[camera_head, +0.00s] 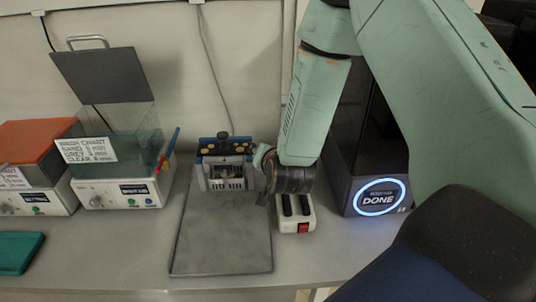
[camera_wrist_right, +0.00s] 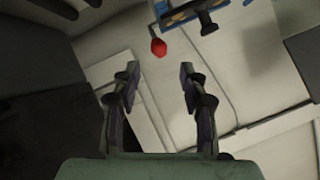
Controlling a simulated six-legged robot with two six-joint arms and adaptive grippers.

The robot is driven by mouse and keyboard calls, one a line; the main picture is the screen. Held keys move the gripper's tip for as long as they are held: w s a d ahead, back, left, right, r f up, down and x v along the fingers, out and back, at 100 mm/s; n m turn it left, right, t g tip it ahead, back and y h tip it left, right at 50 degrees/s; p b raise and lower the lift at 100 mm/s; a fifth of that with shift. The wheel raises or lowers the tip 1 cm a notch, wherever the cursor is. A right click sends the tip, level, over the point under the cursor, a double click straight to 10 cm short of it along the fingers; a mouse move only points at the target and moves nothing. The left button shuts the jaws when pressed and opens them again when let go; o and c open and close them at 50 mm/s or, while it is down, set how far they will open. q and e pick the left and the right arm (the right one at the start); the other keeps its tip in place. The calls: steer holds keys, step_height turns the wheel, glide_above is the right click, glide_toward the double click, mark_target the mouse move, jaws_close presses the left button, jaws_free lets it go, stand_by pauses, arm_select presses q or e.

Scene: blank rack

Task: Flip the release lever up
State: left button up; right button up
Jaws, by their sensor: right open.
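A fixture with a blue top bar and black knobs (camera_head: 224,150) stands at the back of a grey plate. A red knob (camera_wrist_right: 158,47), which looks like the tip of the release lever, shows in the right wrist view below the fixture's blue bar (camera_wrist_right: 188,11). In the head view I cannot make the red knob out. My right gripper (camera_wrist_right: 160,82) is open and empty. The red knob appears just beyond the gap between its fingertips, apart from them. In the head view the right gripper (camera_head: 266,172) is beside the fixture's right side. My left gripper is not in view.
The grey plate (camera_head: 222,250) in front of the fixture is bare. A white block with a red switch (camera_head: 303,227) stands close right, below my arm. A dark machine reading DONE (camera_head: 377,197) is further right. Baths (camera_head: 118,190) stand left; a green tray (camera_head: 18,252) lies front left.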

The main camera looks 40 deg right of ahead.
steer(key=shift+v, duration=2.15)
steer(key=s+a+f+n+g+y, duration=0.2)
steer(key=s+a+f+n+g, duration=0.15)
steer(key=s+f, duration=0.55)
steer(key=s+a+f+n+g+y, duration=0.1)
steer(key=s+a+f+n+g, duration=0.4)
steer(key=s, duration=0.6)
steer(key=s+a+f+n+g+y, duration=0.1)
steer(key=s+a+f+g+y, duration=0.15)
steer(key=s+f, duration=0.7)
step_height(320, 180, down, 11)
steer(key=s+b, duration=0.2)
steer(key=b, duration=0.9)
steer(key=shift+d+g+h, duration=0.3)
steer(key=shift+d+h, duration=0.05)
steer(key=shift+d, duration=0.05)
